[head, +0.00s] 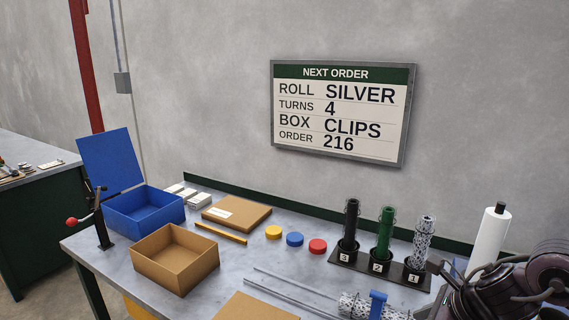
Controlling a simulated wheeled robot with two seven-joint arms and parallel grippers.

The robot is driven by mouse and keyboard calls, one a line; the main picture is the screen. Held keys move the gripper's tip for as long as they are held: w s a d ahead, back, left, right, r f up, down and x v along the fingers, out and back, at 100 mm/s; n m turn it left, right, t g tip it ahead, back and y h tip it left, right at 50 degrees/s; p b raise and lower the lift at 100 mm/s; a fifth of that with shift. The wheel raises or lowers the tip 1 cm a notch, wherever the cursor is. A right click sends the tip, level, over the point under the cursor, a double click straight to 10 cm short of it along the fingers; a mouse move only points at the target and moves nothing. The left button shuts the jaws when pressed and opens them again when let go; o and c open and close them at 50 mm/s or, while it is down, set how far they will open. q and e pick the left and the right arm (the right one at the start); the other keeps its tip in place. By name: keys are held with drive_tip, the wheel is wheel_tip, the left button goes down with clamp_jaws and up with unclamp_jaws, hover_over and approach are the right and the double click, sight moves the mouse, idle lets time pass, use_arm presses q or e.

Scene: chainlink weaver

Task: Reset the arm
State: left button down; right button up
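My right arm (505,292) is folded in at the lower right corner, over the right end of the workbench (215,270). Its dark links overlap, and I cannot make out the fingertips or whether they hold anything. My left arm and gripper are out of view. The order board (340,113) on the wall reads roll silver, turns 4, box clips, order 216.
A rack (345,257) holds black, green and silver mesh rolls. A paper towel roll (489,238) stands beside my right arm. A silver mesh roll (358,307) lies near a blue clamp (377,303). An open cardboard box (175,273) and blue box (145,215) stand left.

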drive_tip(key=a+f+m+t, duration=0.2)
drive_tip(key=a+f+m, duration=0.1)
drive_tip(key=a+m, duration=0.55)
drive_tip(key=a+f+m+t, duration=0.25)
drive_tip(key=a+m, duration=0.35)
drive_tip(key=m, duration=0.5)
drive_tip(key=s+d+f+m+g+h, duration=0.2)
drive_tip(key=s+d+f+m+g, duration=0.15)
drive_tip(key=s+m, duration=0.65)
drive_tip(key=s+d+f+m+g+h, duration=0.1)
drive_tip(key=s+d+f+m+g, duration=0.3)
drive_tip(key=m, duration=1)
drive_tip(key=s+a+f, duration=0.1)
drive_tip(key=s+f, duration=0.1)
drive_tip(key=f, duration=1.4)
drive_tip(key=s+a+f, duration=0.1)
drive_tip(key=s+f, duration=0.2)
drive_tip(key=f, duration=1.3)
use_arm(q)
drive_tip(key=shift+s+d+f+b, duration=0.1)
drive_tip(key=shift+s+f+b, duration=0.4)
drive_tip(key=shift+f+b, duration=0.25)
use_arm(e)
drive_tip(key=s+d+f, duration=0.2)
drive_tip(key=s+f, duration=0.7)
drive_tip(key=s+d+f+g, duration=0.1)
drive_tip(key=s+d+f, duration=0.1)
drive_tip(key=s+f, duration=0.7)
drive_tip(key=shift+s+f+h, duration=0.3)
drive_tip(key=shift+s, duration=0.4)
